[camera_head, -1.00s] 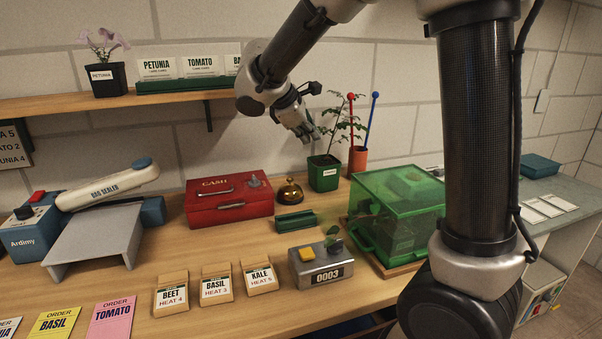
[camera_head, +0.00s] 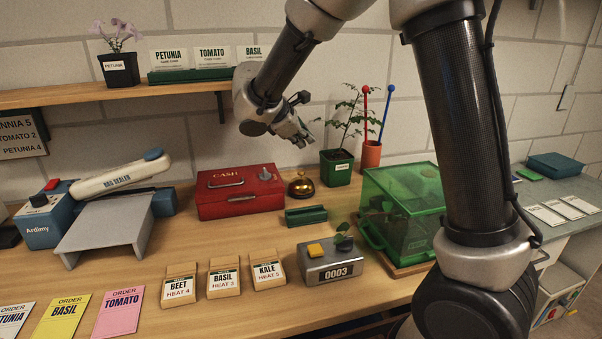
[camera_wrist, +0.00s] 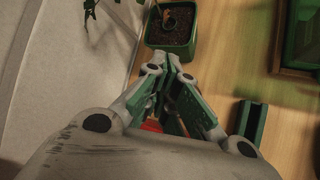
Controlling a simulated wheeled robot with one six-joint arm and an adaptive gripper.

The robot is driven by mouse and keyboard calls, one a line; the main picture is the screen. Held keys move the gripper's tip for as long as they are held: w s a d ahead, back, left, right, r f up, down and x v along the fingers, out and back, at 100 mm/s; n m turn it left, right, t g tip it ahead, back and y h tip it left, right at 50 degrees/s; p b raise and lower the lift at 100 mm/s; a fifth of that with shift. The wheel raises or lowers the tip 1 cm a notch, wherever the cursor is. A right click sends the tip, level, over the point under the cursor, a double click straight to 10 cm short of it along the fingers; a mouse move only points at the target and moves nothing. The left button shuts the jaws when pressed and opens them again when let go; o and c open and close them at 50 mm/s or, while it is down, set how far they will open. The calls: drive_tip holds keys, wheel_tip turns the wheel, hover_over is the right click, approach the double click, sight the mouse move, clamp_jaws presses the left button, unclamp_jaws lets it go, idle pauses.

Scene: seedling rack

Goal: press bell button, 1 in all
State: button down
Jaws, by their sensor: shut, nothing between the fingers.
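The bell (camera_head: 300,184) is a brass dome on a dark base, on the bench just right of the red cash box (camera_head: 240,191). My gripper (camera_head: 303,141) hangs above and slightly behind the bell in the head view, apart from it. The fingers are shut with nothing between them. In the wrist view my gripper (camera_wrist: 168,62) points toward a green plant pot (camera_wrist: 172,28), with its fingertips together. The bell is not visible in the wrist view, where my gripper body covers the lower middle.
A potted seedling (camera_head: 337,168) and an orange cup (camera_head: 371,154) with red and blue sticks stand right of the bell. A small green holder (camera_head: 306,216) lies in front. A green clear box (camera_head: 400,205) and a counter block (camera_head: 331,262) stand nearer.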

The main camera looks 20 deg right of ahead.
drive_tip(key=shift+s+f, duration=0.1)
drive_tip(key=shift+f, duration=2.9)
drive_tip(key=shift+d+f, duration=0.1)
drive_tip(key=shift+f, duration=0.05)
drive_tip(key=shift+f, duration=0.2)
drive_tip(key=shift+f, duration=0.55)
drive_tip(key=shift+r, duration=0.95)
drive_tip(key=shift+r, duration=2.45)
